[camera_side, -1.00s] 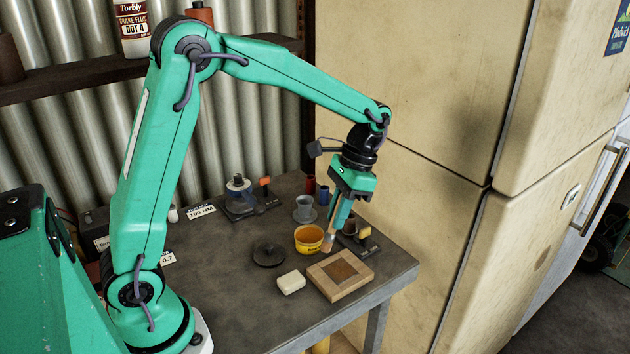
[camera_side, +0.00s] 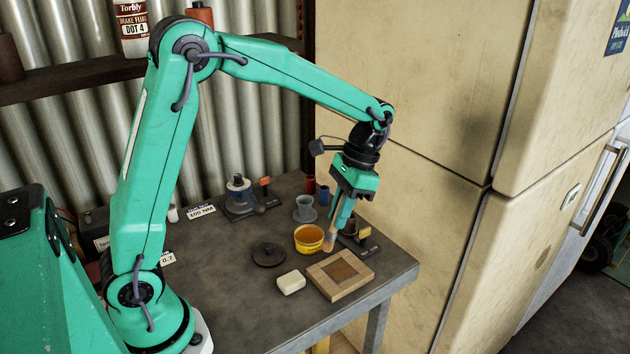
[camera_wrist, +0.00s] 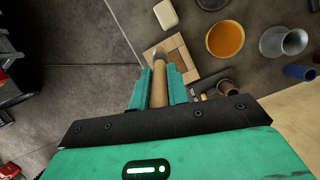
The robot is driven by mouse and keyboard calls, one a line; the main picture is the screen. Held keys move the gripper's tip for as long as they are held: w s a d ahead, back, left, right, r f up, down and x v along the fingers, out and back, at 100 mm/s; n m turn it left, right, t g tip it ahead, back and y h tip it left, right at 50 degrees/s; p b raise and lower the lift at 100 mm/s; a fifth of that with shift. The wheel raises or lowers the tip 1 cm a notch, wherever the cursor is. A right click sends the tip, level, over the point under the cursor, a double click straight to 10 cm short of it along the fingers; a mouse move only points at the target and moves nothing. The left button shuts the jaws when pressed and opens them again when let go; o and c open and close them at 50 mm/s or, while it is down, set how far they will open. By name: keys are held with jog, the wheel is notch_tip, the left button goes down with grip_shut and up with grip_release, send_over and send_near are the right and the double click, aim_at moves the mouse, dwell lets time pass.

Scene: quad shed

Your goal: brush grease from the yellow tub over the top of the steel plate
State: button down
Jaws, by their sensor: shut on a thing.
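My gripper (camera_side: 339,216) is shut on the wooden handle of a brush (camera_side: 330,239), which points down. The brush also shows in the wrist view (camera_wrist: 159,90) between the fingers. The yellow tub (camera_side: 309,246), open and holding orange-brown grease, stands just left of the brush head; I cannot tell whether the bristles touch it. It also shows in the wrist view (camera_wrist: 225,39). The steel plate (camera_side: 343,267), brownish and square, sits in a light wooden frame (camera_side: 334,290) at the front of the bench.
A pale block (camera_side: 291,282) and a dark round lid (camera_side: 268,254) lie left of the frame. A grey cup (camera_side: 304,208) stands behind the tub, and a dark tool (camera_side: 365,240) lies to the right. The bench's front right corner is clear.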

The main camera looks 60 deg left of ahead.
jog(key=shift+d, duration=0.45)
jog(key=shift+f, duration=0.1)
